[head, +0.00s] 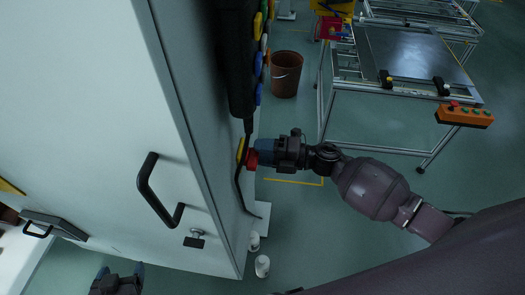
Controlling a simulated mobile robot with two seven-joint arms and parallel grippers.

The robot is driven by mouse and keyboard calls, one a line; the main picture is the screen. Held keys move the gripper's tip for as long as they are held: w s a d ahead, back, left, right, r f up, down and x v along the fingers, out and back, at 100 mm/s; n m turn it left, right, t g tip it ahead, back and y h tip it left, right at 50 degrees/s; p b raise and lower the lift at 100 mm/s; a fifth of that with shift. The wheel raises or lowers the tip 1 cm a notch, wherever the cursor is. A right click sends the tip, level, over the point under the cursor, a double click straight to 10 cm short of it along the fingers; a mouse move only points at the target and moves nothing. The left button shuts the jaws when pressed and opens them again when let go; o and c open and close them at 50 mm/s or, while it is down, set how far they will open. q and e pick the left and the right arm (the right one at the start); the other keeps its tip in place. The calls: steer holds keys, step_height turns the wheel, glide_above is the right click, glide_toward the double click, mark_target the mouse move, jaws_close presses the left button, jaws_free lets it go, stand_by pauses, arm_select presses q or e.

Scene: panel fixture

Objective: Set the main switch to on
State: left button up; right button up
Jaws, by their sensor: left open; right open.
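The main switch appears to be the red knob (252,160) on a yellow plate (240,150), on the narrow right side of the white cabinet (95,110). I see it edge-on, so its set position cannot be read. My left gripper (120,271) is open and empty at the bottom left, below the cabinet front in the picture.
A black handle (146,188) and a small latch (194,239) stick out from the cabinet front. A brown bucket (286,75) and a metal-framed table (415,55) stand beyond.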

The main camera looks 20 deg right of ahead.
steer(key=b+v, duration=0.1)
steer(key=v, duration=0.9)
steer(key=shift+s+d, duration=0.15)
steer(key=shift+d, duration=0.25)
